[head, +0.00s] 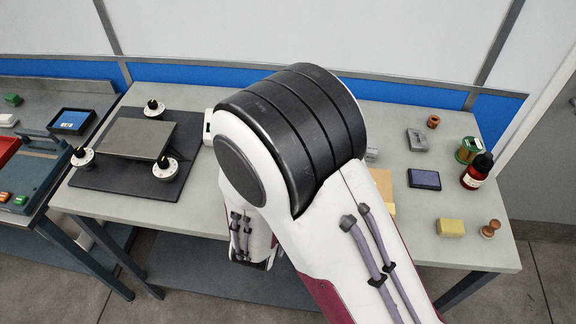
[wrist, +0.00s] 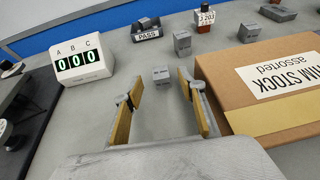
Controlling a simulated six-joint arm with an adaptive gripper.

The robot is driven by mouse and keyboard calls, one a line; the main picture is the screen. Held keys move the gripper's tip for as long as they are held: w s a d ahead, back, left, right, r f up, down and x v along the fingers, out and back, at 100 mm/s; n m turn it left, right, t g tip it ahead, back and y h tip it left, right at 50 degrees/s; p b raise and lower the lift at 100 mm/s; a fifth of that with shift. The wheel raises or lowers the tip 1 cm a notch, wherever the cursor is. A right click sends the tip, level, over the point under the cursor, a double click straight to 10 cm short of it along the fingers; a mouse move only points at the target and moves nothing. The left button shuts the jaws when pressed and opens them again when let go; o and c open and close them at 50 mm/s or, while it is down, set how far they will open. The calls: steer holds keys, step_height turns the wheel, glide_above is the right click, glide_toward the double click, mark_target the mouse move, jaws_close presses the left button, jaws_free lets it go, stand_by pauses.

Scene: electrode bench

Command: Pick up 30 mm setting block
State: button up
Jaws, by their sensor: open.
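Several small grey blocks stand on the bench in the wrist view. One small grey block (wrist: 161,74) with faint marks stands ahead of my gripper (wrist: 160,88), in line with the gap between the fingers. A taller grey block (wrist: 182,43) stands farther back, and another grey block (wrist: 250,32) stands to its right. Their size marks are too small to read, so I cannot tell which is the 30 mm setting block. My gripper is open, with yellowish pads facing each other and nothing between them. In the head view my arm hides the gripper and the middle of the bench.
A cardboard box (wrist: 240,88) stands close to the right finger. A white counter (wrist: 82,60) reading 000 stands to the left. A PASS-labelled holder (wrist: 147,33) is at the back. In the head view, a yellow block (head: 450,228) and a dark red bottle (head: 477,172) stand right.

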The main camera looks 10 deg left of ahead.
steer(key=shift+x, duration=1.3)
steer(key=shift+w, duration=0.1)
steer(key=shift+x, duration=2.5)
jaws_close()
